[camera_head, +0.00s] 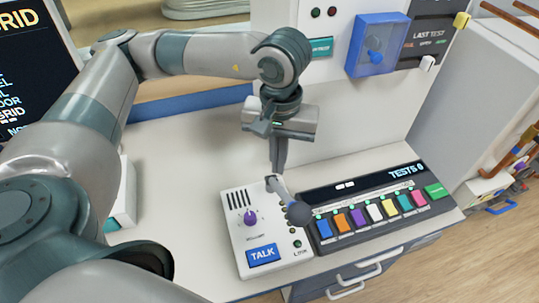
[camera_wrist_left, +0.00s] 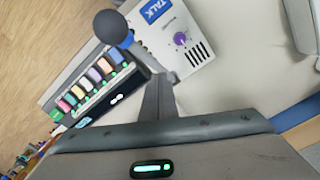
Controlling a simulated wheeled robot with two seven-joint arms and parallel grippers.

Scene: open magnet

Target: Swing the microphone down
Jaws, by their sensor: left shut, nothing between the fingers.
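The microphone (camera_head: 299,213) has a dark round head on a short grey stem. It is mounted at the far edge of a white talk panel (camera_head: 236,235) with a purple knob and a blue TALK button. The head hangs over the panel's right side, towards the front; its exact height is hard to tell. My left gripper (camera_head: 277,170) is shut and empty, pointing down just behind the stem's base. In the left wrist view the shut fingers (camera_wrist_left: 158,98) come close to the stem and microphone head (camera_wrist_left: 110,26); contact cannot be told. My right gripper is not in view.
A tests console (camera_head: 375,205) with several coloured buttons stands right of the talk panel. A blue box (camera_head: 374,45) and a LAST TEST panel (camera_head: 428,40) are on the back wall.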

